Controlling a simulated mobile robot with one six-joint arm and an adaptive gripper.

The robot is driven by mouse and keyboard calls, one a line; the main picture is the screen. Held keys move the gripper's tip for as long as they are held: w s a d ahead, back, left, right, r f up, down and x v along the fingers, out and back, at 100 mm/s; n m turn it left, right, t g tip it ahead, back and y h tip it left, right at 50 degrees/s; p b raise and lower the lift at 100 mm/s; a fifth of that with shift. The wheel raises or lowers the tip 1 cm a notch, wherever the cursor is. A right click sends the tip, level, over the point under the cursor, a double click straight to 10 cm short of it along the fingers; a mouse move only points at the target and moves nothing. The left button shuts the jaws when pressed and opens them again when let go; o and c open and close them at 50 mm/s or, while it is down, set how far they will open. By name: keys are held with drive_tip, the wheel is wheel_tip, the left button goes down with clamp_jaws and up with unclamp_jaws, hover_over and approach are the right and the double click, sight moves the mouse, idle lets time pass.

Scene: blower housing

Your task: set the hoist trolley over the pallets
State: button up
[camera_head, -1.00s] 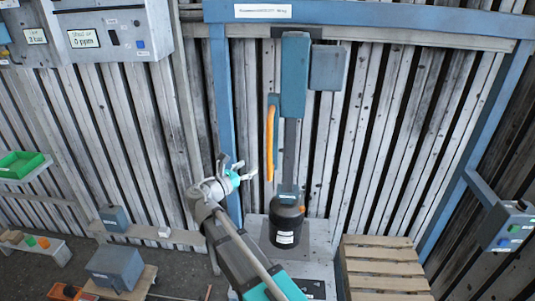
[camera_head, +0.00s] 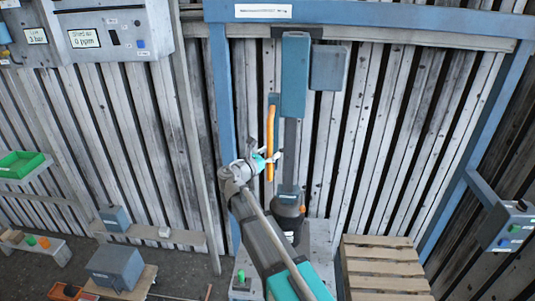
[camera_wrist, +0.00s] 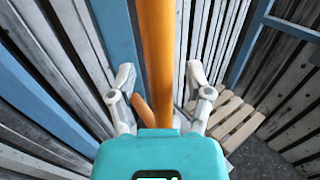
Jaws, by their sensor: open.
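The hoist trolley (camera_head: 294,75) is a teal-grey block hanging under the blue gantry beam (camera_head: 390,20), left of the pallets. An orange handle (camera_head: 270,140) hangs upright on its left side; it also shows in the wrist view (camera_wrist: 156,60). A dark cylinder (camera_head: 289,208) is at the lower end of the hoist's column. The wooden pallets (camera_head: 385,266) stand on the floor at right, and show in the wrist view (camera_wrist: 228,118). My gripper (camera_head: 270,157) is open at the handle's lower part. In the wrist view the handle stands between its spread fingers (camera_wrist: 160,88); contact cannot be told.
A control box with coloured buttons (camera_head: 512,225) is mounted on the right post. A grey panel with displays (camera_head: 100,35) hangs at upper left. A grey box (camera_head: 115,266) and a green tray (camera_head: 20,164) are at left. A slatted wall stands behind.

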clamp_jaws()
drive_tip(key=shift+s, duration=0.1)
idle(0.6)
